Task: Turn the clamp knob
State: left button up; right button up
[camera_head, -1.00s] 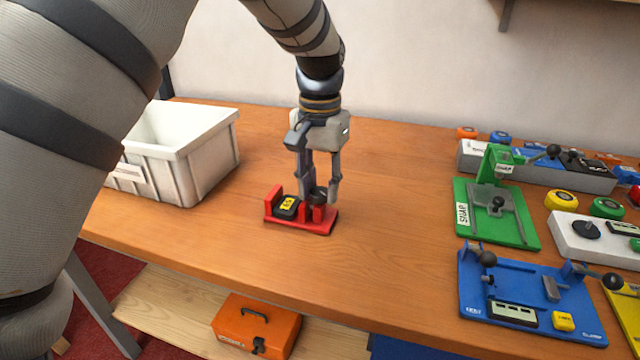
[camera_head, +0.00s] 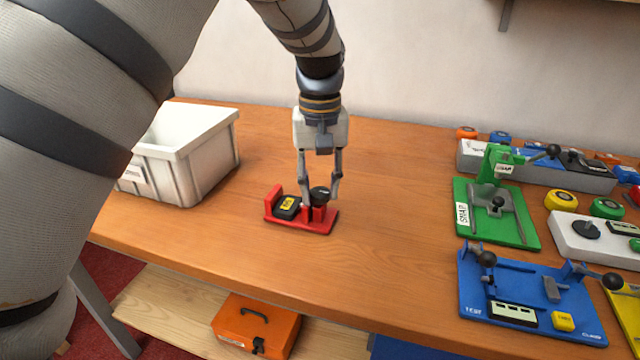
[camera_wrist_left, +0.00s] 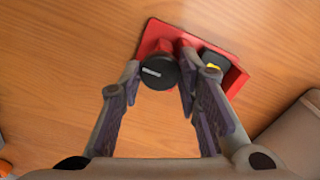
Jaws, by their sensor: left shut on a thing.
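The red clamp (camera_head: 300,225) sits on the wooden bench, left of the middle in the head view. Its black round knob (camera_head: 320,194) is on the right part of the clamp and also shows in the left wrist view (camera_wrist_left: 158,72), with a pale mark on its top. A black block with a yellow label (camera_head: 287,206) lies in the clamp, left of the knob. My left gripper (camera_head: 321,203) points down over the clamp, its fingers on either side of the knob and shut on it. It also shows in the left wrist view (camera_wrist_left: 160,85). My right gripper is not in view.
A white bin (camera_head: 185,165) stands left of the clamp. A green fixture (camera_head: 515,232), a blue fixture (camera_head: 530,285) and other devices fill the right of the bench. Bare wood lies between them and the clamp. An orange toolbox (camera_head: 258,328) is on the shelf below.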

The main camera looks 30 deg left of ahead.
aim_at(320, 191)
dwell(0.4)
pick_arm(q)
jog(key=o, duration=1.1)
jog(key=shift+o, duration=0.2)
notch_tip(320, 191, up, 12)
